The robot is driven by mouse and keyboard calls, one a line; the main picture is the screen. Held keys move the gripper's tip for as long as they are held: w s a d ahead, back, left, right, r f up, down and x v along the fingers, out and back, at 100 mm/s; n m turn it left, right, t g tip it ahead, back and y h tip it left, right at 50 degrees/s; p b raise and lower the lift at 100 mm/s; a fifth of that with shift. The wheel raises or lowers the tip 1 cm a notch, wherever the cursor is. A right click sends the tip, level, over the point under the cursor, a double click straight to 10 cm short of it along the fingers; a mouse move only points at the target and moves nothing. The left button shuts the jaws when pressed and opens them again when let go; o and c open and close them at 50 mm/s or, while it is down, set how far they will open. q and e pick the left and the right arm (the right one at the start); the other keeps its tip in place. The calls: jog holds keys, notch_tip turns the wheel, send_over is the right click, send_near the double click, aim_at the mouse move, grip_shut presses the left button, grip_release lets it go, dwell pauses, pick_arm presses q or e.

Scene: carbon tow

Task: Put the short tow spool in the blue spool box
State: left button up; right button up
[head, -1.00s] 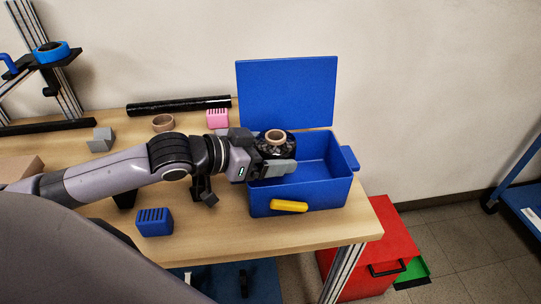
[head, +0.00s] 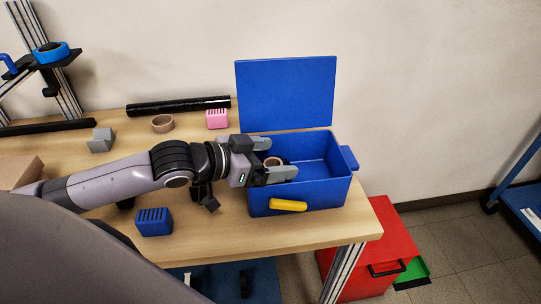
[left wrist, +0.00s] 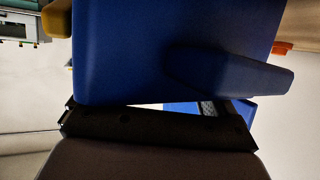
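The blue spool box (head: 332,181) stands on the right end of the table with its lid raised at the back and a yellow handle on its front. In the left wrist view its blue wall (left wrist: 150,55) fills much of the picture. The short tow spool (head: 272,161), with a tan core ring, is inside the box at the left side, partly hidden by my gripper. My left gripper (head: 282,158) is over the left part of the box, its two fingers spread apart above the spool and not holding it. My right gripper does not show.
A blue slotted block (head: 154,222), a pink slotted block (head: 217,119), a tan ring (head: 163,124), a grey block (head: 101,140) and a long black tube (head: 180,106) lie on the table. A red box (head: 385,238) stands below the table's right edge.

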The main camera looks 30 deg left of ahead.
pick_arm(q)
jog(key=shift+a, duration=0.15)
jog(key=v, duration=0.6)
jog(key=shift+r, duration=0.3)
jog(key=shift+p+v, duration=2.65)
jog(key=shift+v, duration=0.25)
